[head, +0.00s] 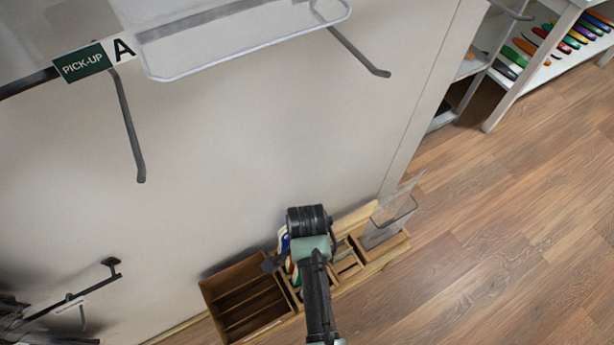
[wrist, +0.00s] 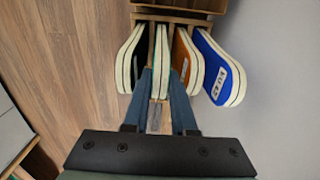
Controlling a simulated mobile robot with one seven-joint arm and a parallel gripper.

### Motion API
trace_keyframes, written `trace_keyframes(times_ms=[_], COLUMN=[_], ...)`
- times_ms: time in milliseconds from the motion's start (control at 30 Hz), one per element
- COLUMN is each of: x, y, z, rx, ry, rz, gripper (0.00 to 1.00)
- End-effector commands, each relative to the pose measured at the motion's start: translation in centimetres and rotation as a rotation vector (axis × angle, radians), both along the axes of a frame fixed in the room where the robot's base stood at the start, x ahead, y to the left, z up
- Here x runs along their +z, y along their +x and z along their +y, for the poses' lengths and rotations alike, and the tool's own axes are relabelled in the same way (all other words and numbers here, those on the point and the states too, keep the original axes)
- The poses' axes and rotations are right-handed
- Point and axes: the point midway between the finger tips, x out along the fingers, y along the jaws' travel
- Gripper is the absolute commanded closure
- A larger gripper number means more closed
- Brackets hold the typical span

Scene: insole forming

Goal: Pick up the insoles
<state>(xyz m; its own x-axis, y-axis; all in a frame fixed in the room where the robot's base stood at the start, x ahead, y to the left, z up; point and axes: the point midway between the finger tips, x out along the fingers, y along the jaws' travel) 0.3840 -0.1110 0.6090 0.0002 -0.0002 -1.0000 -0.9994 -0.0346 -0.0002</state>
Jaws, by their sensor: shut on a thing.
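Several insoles stand on edge side by side in a wooden holder (wrist: 175,19) in the wrist view. A blue insole (wrist: 220,72) with a white label is on the right, an orange-brown insole (wrist: 183,55) is left of it, and a dark-topped insole (wrist: 130,58) is on the left. My gripper (wrist: 160,74) is shut on the narrow middle insole (wrist: 160,55), seen edge-on with pale sides and some green. The held insole is still among the others. In the head view my arm hides most of the insoles; a blue and white edge (head: 284,242) shows.
A wooden tray (head: 245,297) with slots lies left of my gripper, and a clear holder (head: 388,222) stands to the right. A pale wall is behind. A shelf with colourful insoles (head: 560,40) is at the upper right. The wooden floor (head: 500,240) is clear.

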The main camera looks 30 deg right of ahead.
Motion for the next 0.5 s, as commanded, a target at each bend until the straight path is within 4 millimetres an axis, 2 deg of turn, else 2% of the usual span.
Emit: trace_keyframes(times_ms=[167, 500], x=[0.9, 7.5], y=[0.0, 0.1], z=[0.0, -0.1], rx=[0.000, -0.001], ry=[0.000, -0.001], rz=[-0.001, -0.004], gripper=[1.00, 1.00])
